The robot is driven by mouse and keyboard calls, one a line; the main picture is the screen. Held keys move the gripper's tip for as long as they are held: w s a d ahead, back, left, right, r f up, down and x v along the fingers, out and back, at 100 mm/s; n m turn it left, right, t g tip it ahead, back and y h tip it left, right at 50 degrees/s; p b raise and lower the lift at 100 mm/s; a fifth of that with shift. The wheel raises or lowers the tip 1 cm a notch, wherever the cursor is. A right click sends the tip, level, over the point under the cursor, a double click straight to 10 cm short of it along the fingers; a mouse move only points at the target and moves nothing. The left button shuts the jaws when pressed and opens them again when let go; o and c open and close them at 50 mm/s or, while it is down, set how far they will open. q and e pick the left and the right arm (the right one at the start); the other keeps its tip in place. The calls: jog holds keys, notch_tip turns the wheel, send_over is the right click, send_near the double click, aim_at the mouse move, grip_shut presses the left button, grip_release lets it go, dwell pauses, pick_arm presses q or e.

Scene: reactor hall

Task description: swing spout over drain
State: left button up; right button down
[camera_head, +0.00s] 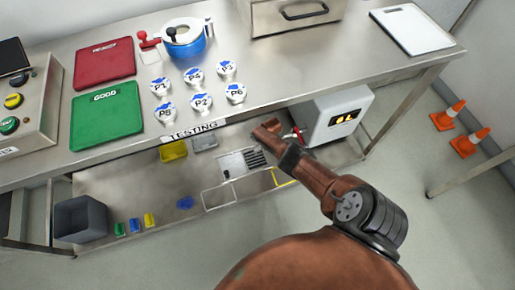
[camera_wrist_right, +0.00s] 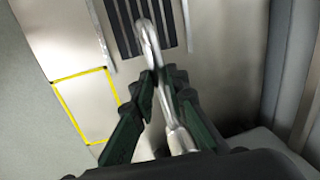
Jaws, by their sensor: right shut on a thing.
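The white dispenser (camera_head: 337,118) with an orange lit display stands at the right end of the lower shelf, with a red lever (camera_head: 297,134) on its left side. The slotted drain (camera_head: 255,158) lies left of it; its dark slots also show in the right wrist view (camera_wrist_right: 125,32). The silver curved spout (camera_wrist_right: 180,138) runs between the green fingers of my right gripper (camera_wrist_right: 166,78), which is shut on it. In that view the spout's bend overlaps the slots; its height above them is unclear. In the head view my right arm hides the spout and fingers. My left gripper is out of view.
The steel table (camera_head: 240,100) above carries a red mat (camera_head: 104,60), a green mat (camera_head: 106,115) and several labelled bottles. The lower shelf has a yellow-outlined area (camera_wrist_right: 58,91), a yellow tray (camera_head: 173,151) and a grey bin (camera_head: 80,219). Orange cones (camera_head: 469,142) stand on the floor.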

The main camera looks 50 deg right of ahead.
jog(key=shift+d, duration=0.15)
dwell(0.3)
jog(key=c, duration=2.2)
grip_release()
jog(key=o, duration=0.3)
jog(key=shift+w, duration=0.1)
